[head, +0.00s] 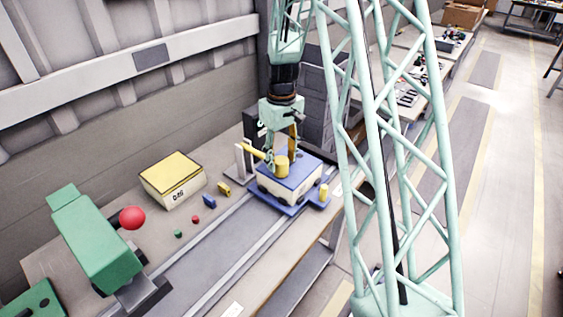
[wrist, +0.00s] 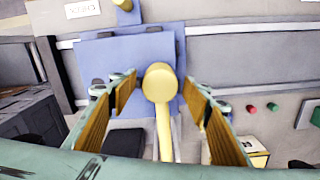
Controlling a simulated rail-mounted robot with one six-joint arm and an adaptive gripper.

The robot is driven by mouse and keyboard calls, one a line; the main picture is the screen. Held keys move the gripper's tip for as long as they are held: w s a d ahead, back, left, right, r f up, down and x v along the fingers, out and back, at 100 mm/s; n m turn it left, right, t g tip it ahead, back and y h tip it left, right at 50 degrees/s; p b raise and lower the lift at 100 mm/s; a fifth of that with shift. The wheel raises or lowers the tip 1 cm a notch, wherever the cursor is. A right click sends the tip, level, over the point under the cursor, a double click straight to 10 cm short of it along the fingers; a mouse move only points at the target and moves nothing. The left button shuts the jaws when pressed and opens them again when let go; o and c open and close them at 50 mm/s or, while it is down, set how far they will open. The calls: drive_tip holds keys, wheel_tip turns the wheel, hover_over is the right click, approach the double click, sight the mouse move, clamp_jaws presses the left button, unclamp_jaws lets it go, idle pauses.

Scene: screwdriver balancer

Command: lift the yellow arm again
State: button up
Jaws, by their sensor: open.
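The yellow arm (head: 254,151) reaches from the pale upright stand (head: 240,161) toward a thick yellow cylinder (head: 282,168) above the blue-topped box (head: 270,187). In the wrist view the yellow arm (wrist: 164,132) ends in the round yellow cylinder (wrist: 160,82), with a blue surface beyond it. My gripper (wrist: 160,90) is open, its ribbed fingers apart on either side of the cylinder and arm, with visible gaps on both sides. In the head view my gripper (head: 281,147) comes down from above around the cylinder and partly hides the arm. I cannot tell whether the cylinder touches the box.
The box stands on a blue carrier (head: 290,207) with a small yellow peg (head: 323,191). Left of it are a yellow-topped box (head: 172,178), small blue (head: 209,201) and yellow (head: 224,188) pieces, and a green machine (head: 95,240) with a red ball (head: 132,217). Rails run along the bench.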

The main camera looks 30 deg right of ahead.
drive_tip(key=shift+f, duration=0.55)
drive_tip(key=shift+c, duration=0.7)
drive_tip(key=c, duration=1)
